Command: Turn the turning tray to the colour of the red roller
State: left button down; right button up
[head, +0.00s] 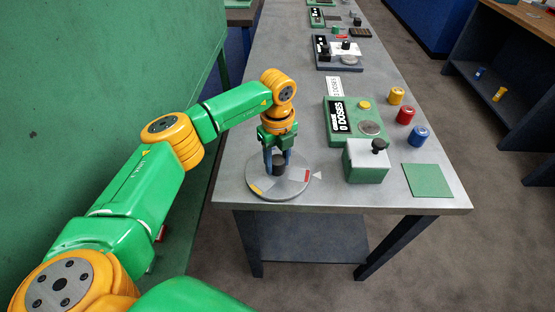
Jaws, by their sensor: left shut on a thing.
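The turning tray (265,178) is a round grey disc near the table's front left corner. It has a dark upright knob (279,169) in its middle. A red patch (307,175) is at the disc's right edge, beside a small white pointer (318,175) on the table. A yellow patch (257,189) is at its front left edge. My left gripper (278,161) points down from above and is shut on the knob. The red roller (405,115) stands at the table's right side, between the yellow roller (396,96) and the blue roller (420,136). My right gripper is out of view.
Right of the tray stands a green and white box (366,163) with a black knob. Behind it is a green device (342,125) reading "0 DOSES". A green mat (428,180) lies at the front right. More devices stand farther back. A green wall (100,80) is at the left.

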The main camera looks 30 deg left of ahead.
aim_at(277, 159)
pick_arm(q)
jog(key=shift+c, duration=1.8)
grip_release()
notch_tip(277, 159, up, 7)
jog(key=shift+w+f+b, duration=0.1)
jog(key=shift+f+b, duration=0.1)
jog(key=shift+b, duration=0.6)
jog(key=shift+r, duration=0.3)
jog(key=shift+a, duration=0.1)
